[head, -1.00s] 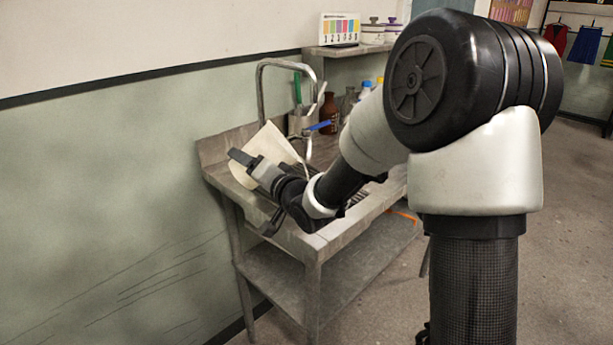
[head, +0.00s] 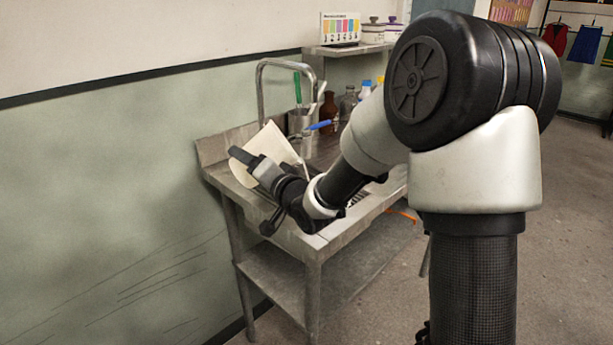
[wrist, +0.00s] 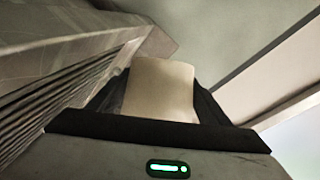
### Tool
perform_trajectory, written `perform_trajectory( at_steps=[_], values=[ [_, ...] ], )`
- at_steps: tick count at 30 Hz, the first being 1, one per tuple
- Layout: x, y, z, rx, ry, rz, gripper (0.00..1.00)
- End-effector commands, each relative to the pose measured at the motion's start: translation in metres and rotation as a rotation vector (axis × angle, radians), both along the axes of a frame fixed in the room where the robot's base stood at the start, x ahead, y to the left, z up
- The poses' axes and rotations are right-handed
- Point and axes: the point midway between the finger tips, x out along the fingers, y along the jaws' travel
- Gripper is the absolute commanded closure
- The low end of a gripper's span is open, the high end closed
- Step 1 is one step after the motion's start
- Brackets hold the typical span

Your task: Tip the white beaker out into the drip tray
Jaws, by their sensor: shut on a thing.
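The white beaker (head: 270,142), cream in this light, is steeply tilted over the sink bench in the head view. My gripper (head: 254,163) is shut on it, with a dark finger across its side. In the wrist view, the beaker (wrist: 160,85) sits between the two dark fingers of my gripper (wrist: 160,104). Its mouth and contents cannot be made out. I cannot clearly pick out the drip tray; a slotted dark surface (head: 357,198) shows partly behind my arm, and grooves also show at the left of the wrist view (wrist: 55,90).
A bent metal tap (head: 262,85) rises behind the beaker. A metal pot (head: 300,121) with a green-handled tool, a brown bottle (head: 328,112) and other bottles stand at the back of the bench (head: 335,235). The green wall (head: 110,200) is close on the left.

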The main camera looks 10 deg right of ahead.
Motion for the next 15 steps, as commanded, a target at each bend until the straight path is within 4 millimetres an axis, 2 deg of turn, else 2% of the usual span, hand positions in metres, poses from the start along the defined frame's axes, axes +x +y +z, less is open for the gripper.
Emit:
perform_trajectory(
  at_steps=[15],
  values=[
    [0.0002,0.0002,0.0019,0.029,-0.003,0.001,0.73]
  ],
)
